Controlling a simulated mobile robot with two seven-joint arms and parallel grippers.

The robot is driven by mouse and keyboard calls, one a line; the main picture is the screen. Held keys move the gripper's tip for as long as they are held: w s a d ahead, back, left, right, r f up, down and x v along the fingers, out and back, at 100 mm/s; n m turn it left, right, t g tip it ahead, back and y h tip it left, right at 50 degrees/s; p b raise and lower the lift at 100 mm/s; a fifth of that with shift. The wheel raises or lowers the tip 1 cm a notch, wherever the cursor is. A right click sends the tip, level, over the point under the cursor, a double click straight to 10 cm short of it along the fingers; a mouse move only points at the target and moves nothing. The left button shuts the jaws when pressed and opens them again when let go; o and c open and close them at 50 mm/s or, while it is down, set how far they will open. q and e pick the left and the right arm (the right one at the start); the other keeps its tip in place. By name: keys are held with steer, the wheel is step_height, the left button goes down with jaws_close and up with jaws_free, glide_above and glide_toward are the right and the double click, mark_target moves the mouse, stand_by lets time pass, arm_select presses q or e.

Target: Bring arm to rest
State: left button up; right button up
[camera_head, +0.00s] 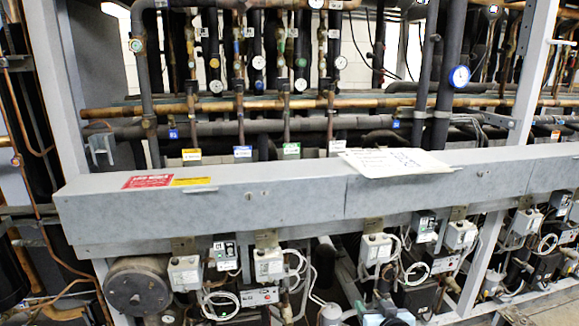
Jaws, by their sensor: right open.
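What seems to be my right gripper (388,308) shows only in small part at the bottom edge, right of the middle, in front of the lower machinery of the rack. It is dark and hard to tell from the parts behind it. It is open, and I see nothing held in it. My left gripper is not in view. The compressor rack (270,205) fills the picture, with a long grey metal trunk running across its middle.
A white paper sheet (395,162) lies on the trunk. Copper and black pipes with several round gauges stand behind it. A grey upright post (60,90) is at the left. Below the trunk are control boxes (268,264), loose cables and a round grey motor end (138,287).

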steer(key=s+f+n+g, duration=0.1)
steer(key=s+f, duration=0.6)
steer(key=s, duration=0.3)
steer(key=s+f+g, duration=0.1)
steer(key=s+f, duration=0.7)
steer(key=s, duration=0.2)
steer(key=s+f+g, duration=0.1)
steer(key=s, duration=0.8)
steer(key=s+f+g, duration=0.1)
steer(key=s+f, duration=0.1)
steer(key=s, duration=0.7)
steer(key=shift+a+f+n+y, duration=0.15)
steer(key=shift+f+n+y, duration=0.15)
steer(key=shift+n, duration=0.1)
steer(key=shift+s, duration=0.1)
